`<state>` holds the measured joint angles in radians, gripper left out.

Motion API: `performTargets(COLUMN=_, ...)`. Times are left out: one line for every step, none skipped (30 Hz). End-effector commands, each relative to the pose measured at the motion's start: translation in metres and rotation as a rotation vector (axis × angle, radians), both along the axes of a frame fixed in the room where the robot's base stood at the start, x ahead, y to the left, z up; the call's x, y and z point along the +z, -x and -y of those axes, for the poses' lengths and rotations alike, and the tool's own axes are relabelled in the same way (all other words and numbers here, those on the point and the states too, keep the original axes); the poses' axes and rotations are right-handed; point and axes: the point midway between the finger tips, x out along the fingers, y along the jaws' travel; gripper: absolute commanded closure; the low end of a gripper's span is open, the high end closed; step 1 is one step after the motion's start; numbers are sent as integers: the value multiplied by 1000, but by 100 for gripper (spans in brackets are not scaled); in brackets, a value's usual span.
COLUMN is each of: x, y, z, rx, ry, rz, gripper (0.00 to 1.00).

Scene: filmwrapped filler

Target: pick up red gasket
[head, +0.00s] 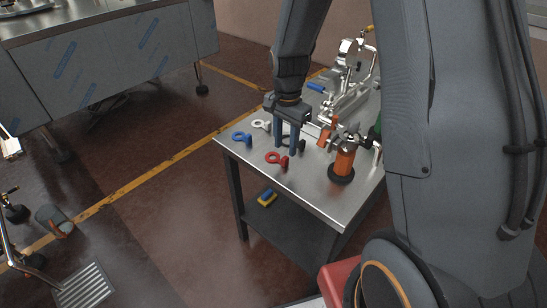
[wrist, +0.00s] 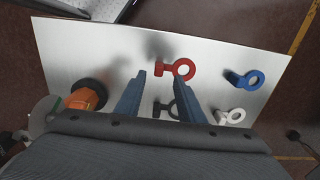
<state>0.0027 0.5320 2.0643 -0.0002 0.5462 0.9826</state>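The red gasket (head: 276,159) is a ring with a stubby tab, lying flat near the front edge of the metal table. My gripper (head: 286,149) points down above the table, behind the red gasket in the head view. In the wrist view, its two blue fingers (wrist: 158,80) are apart with nothing held between them. A dark gasket (wrist: 172,106) lies below and between the fingers, partly hidden by the right one.
A blue gasket (head: 241,138) and a white gasket (head: 261,125) lie near the red one. An orange cylinder (head: 343,162) on a black base stands to the right. Metal fittings crowd the back of the table (head: 309,186). The front table surface is mostly clear.

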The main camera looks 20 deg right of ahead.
Motion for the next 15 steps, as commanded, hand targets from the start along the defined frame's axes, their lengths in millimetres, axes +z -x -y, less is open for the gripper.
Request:
performTargets(x=-4, y=1, z=0, rx=1, ry=0, rz=-2, gripper=65)
performTargets(x=-6, y=1, z=0, rx=1, ry=0, rz=-1, gripper=65)
performTargets(x=-10, y=2, z=0, rx=1, ry=0, rz=-1, gripper=65)
performTargets(x=-13, y=2, z=0, rx=2, ry=0, rz=-4, gripper=65)
performTargets(x=-17, y=3, z=0, rx=2, ry=0, rz=-4, gripper=65)
performTargets(x=-22, y=3, z=0, rx=2, ry=-1, rz=-3, gripper=65)
performTargets(x=-27, y=4, z=0, rx=2, ry=0, rz=-4, gripper=65)
performTargets(x=-31, y=4, z=0, rx=2, ry=0, rz=-4, gripper=65)
performTargets(x=-36, y=4, z=0, rx=3, ry=0, rz=-2, gripper=65)
performTargets(x=-40, y=4, z=0, rx=3, ry=-1, rz=-3, gripper=65)
performTargets(x=-43, y=4, z=0, rx=3, ry=0, rz=-2, gripper=65)
performTargets(x=-47, y=3, z=0, rx=3, ry=1, rz=-1, gripper=65)
performTargets(x=-49, y=3, z=0, rx=3, ry=0, rz=0, gripper=65)
performTargets(x=-51, y=3, z=0, rx=3, ry=0, rz=0, gripper=65)
performTargets(x=-52, y=3, z=0, rx=3, ry=0, rz=0, gripper=65)
